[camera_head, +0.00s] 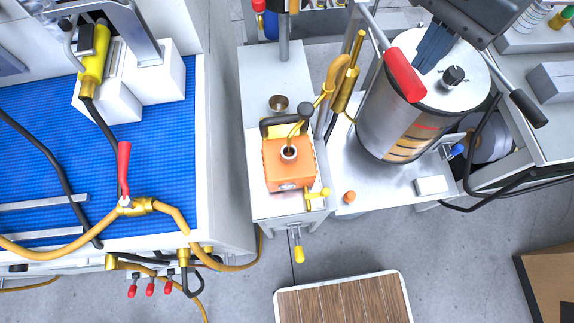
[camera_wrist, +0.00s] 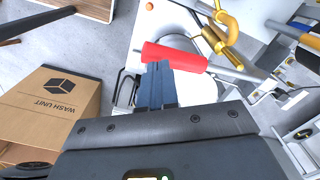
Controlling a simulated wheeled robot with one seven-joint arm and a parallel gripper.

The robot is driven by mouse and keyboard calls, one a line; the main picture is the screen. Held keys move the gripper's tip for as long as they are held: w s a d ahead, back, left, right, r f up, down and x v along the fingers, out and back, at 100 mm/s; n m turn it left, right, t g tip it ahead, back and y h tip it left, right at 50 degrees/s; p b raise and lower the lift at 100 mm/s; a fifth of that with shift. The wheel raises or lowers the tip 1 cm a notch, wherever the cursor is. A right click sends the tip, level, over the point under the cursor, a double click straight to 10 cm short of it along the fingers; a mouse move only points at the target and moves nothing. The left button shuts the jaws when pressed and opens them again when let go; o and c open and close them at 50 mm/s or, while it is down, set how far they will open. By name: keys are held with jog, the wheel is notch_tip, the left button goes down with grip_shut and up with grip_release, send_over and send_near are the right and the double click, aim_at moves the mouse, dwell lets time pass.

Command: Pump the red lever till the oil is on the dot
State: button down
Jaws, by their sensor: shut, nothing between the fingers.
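The red lever (camera_head: 405,75) is a thick red grip on a grey bar above the white lid of a steel drum (camera_head: 372,130). It also shows in the wrist view (camera_wrist: 174,57), stretched across the top of my fingers. My gripper (camera_head: 427,60), with dark blue fingers, is shut and empty just right of the red grip. In the wrist view my fingertips (camera_wrist: 158,68) overlap the grip's lower edge; I cannot tell whether they touch it. Amber oil (camera_head: 408,146) shows in a curved window on the drum, with a red mark (camera_head: 428,127) near its top. I cannot make out a dot.
A black-ended bar (camera_head: 528,108) sticks out right of the drum. An orange can (camera_head: 290,165) and brass pipes (camera_head: 345,85) stand to the left. Another red handle (camera_head: 123,170) sits on a hose valve over a blue mat. A cardboard box (camera_wrist: 45,110) stands on the floor.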

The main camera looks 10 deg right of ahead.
aim_at(415, 77)
jog(key=shift+f+b, duration=3.5)
jog(key=shift+f, duration=2.6)
notch_tip(415, 77, up, 7)
jog(key=p, duration=0.8)
jog(key=shift+r+b, duration=0.25)
jog(key=shift+b, duration=0.25)
jog(key=shift+r, duration=2.4)
jog(key=shift+f, duration=0.1)
jog(key=shift+f+b, duration=3.55)
jog(key=shift+f, duration=2.45)
notch_tip(415, 77, up, 6)
jog(key=p, duration=0.6)
jog(key=shift+p, duration=0.4)
jog(key=shift+r, duration=3.2)
